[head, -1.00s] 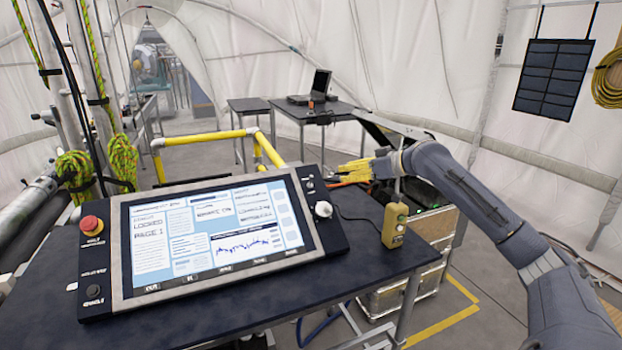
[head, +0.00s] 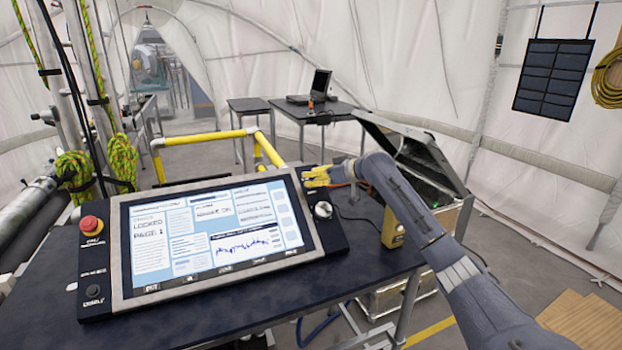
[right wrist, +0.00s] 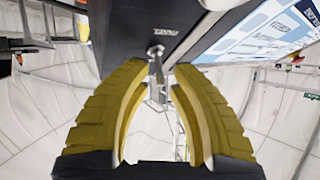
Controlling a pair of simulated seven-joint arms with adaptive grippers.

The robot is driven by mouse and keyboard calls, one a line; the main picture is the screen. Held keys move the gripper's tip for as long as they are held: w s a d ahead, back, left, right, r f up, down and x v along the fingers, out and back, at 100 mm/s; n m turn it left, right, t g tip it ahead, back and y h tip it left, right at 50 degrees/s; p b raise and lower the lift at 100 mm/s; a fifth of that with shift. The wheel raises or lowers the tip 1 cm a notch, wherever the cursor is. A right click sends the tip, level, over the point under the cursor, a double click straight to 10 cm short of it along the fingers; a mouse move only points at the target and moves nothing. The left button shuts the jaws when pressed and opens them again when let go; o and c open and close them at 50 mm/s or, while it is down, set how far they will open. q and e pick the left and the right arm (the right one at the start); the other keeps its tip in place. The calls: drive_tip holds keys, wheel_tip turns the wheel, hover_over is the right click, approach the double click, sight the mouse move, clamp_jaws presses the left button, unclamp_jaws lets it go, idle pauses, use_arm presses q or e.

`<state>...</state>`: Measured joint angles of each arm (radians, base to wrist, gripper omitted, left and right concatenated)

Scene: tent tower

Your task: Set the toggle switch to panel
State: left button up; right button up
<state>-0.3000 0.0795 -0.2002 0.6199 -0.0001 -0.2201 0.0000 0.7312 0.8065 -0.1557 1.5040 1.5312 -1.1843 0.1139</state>
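The control console (head: 112,299) has a lit screen (head: 215,235) and stands on a dark table. The toggle switch shows in the right wrist view as a small metal lever on a round collar (right wrist: 156,51), just beyond the fingertips and roughly in line with the gap between them. Its label is too blurred to read, and I cannot tell which way it is set. In the head view the yellow fingers cover it. My right gripper (head: 306,177) is open and empty at the console's upper right edge; its fingers also show in the right wrist view (right wrist: 160,72). My left gripper is not in view.
A round knob (head: 323,209) sits on the console just below the right gripper. A red button (head: 91,225) is at the console's left. A yellow pendant (head: 393,226) stands beside my right forearm. An open case (head: 412,152) and a yellow rail (head: 205,137) lie behind.

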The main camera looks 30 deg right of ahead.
drive_tip(key=shift+w+a+f, duration=0.15)
drive_tip(key=shift+w, duration=0.15)
drive_tip(key=shift+o, duration=0.2)
clamp_jaws()
